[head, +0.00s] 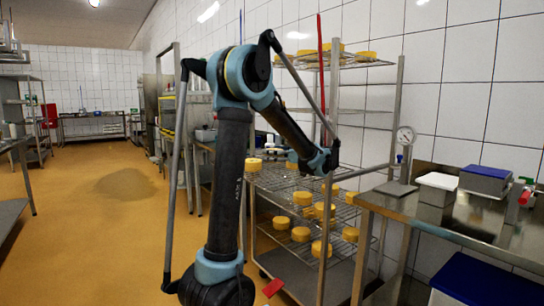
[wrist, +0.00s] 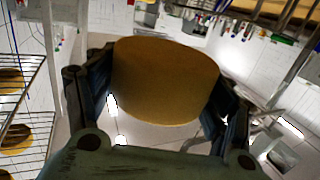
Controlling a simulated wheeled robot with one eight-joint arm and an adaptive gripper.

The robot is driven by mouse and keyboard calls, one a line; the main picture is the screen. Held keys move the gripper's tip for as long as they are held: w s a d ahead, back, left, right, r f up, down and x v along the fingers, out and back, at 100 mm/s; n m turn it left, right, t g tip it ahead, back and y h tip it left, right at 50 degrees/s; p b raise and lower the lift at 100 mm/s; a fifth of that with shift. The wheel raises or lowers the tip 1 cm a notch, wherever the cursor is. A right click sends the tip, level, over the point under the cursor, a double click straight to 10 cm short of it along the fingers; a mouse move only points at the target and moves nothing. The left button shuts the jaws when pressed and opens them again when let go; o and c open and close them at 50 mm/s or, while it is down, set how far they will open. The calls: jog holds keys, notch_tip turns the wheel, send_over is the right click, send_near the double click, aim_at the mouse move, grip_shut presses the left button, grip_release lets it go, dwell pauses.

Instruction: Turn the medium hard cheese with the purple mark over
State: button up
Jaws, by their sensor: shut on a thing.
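In the wrist view my gripper (wrist: 160,97) is shut on a cheese (wrist: 165,80), a thick orange-yellow round with one dark finger on each side of it. The cheese is held clear of any surface in that view. No purple mark shows on the side facing the camera. In the head view my arm reaches right and down to the wire rack, and its wrist is in front of the rack. The fingers are small and partly hidden there. I cannot tell whether the small yellow cheese (head: 254,164) left of the wrist is the held one.
The wire rack (head: 350,212) holds several yellow cheeses, including cheeses (head: 322,249) on its lower shelf and more on its top shelf. The floor at left is open.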

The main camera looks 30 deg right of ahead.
jog(key=shift+d, duration=0.1)
jog(key=m, duration=0.4)
jog(key=shift+d+r, duration=0.15)
jog(key=shift+r, duration=0.1)
jog(key=m, duration=0.5)
jog(key=shift+d+r, duration=0.2)
jog(key=shift+r, duration=0.05)
notch_tip(320, 180, down, 2)
jog(key=m, duration=0.5)
jog(key=shift+w+f, duration=0.1)
jog(key=f+m, duration=0.1)
jog(key=m, duration=0.3)
jog(key=shift+d+f, duration=0.1)
jog(key=shift+f, duration=0.3)
jog(key=m, duration=0.4)
jog(key=shift+f, duration=0.15)
jog(key=m, duration=0.5)
jog(key=shift+f, duration=0.25)
jog(key=m, duration=0.3)
jog(key=f+m, duration=0.1)
jog(key=shift+s+a+f+m, duration=0.1)
jog(key=shift+s+a+m, duration=0.1)
jog(key=shift+a+m, duration=0.15)
jog(key=m, duration=0.2)
jog(key=f+m, duration=0.1)
jog(key=m, duration=0.1)
jog(key=shift+a, duration=0.15)
